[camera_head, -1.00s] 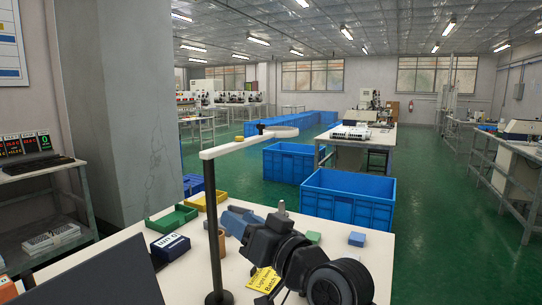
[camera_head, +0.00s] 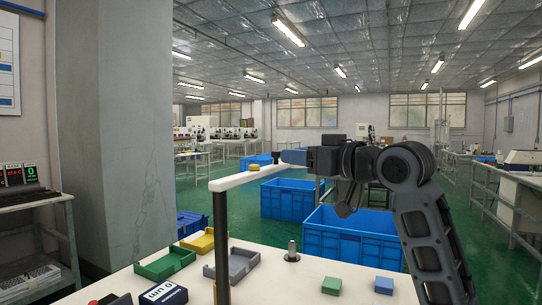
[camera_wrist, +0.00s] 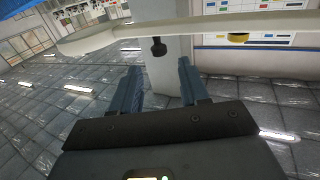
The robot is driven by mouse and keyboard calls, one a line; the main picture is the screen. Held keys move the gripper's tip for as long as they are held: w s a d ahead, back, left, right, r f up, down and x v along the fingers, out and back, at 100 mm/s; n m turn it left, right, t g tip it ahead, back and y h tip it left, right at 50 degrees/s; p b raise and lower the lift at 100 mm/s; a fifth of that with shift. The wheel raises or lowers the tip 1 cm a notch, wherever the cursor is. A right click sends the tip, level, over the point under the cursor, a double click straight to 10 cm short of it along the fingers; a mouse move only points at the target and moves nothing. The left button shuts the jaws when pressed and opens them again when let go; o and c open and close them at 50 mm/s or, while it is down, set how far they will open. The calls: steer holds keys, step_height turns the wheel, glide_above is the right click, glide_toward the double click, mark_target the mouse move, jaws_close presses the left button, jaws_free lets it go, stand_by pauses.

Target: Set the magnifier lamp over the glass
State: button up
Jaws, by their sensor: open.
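The magnifier lamp has a black post (camera_head: 222,245) standing on the white table and a pale arm (camera_head: 238,180) with a yellow knob (camera_head: 254,167). My gripper (camera_head: 284,157) is raised at the far end of this arm and covers part of the lamp head. In the wrist view, the lamp's pale underside (camera_wrist: 205,30) crosses the top. I cannot make out the glass.
Green (camera_head: 165,263), yellow (camera_head: 203,240) and grey (camera_head: 238,263) trays sit on the table (camera_head: 275,285). A metal peg (camera_head: 292,252), a green block (camera_head: 331,285) and a blue block (camera_head: 384,285) stand to the right. Blue crates (camera_head: 350,240) are on the floor behind.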

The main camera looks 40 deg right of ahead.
steer(key=w, duration=0.8)
steer(key=shift+d+r, duration=0.15)
steer(key=shift+d, duration=0.05)
steer(key=shift+c, duration=0.2)
steer(key=shift+s, duration=0.1)
jaws_close()
